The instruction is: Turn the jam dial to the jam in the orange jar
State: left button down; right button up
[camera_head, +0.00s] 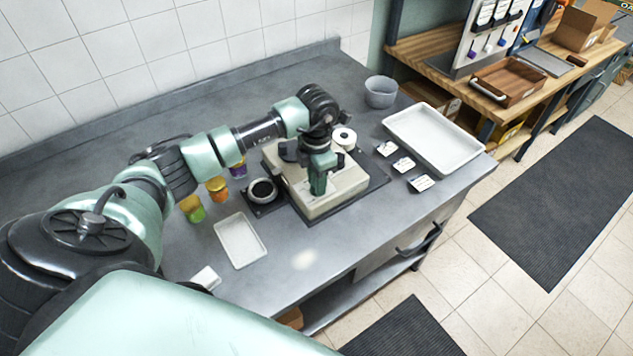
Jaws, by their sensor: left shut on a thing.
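The orange jar (218,190) stands on the grey counter between a green jar (193,208) and a purple jar (238,168). A beige machine (335,198) stands on a dark mat to the right of the jars. My left gripper (319,186) points down over the machine's top and is shut on what looks like the jam dial. The gripper hides the dial, so I cannot tell which jam it points to. My right gripper is not in view.
A white roll (343,136) sits at the machine's back. A dark round holder (262,191) and a small white tray (240,240) are to its left. Small cards (404,164), a large white tray (435,138) and a grey bowl (380,92) are to its right.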

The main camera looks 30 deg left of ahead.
pick_arm(q)
jog(key=n+b, duration=0.2)
jog(key=n, duration=0.2)
jog(key=shift+w, duration=0.1)
jog(key=shift+n+b, duration=0.5)
jog(key=shift+n, duration=1.3)
jog(key=c, duration=1.1)
grip_release()
jog(key=shift+o, duration=0.2)
notch_tip(320, 180, up, 7)
jog(key=shift+f+b, duration=0.2)
jog(key=shift+b, duration=0.95)
jog(key=shift+r, duration=0.6)
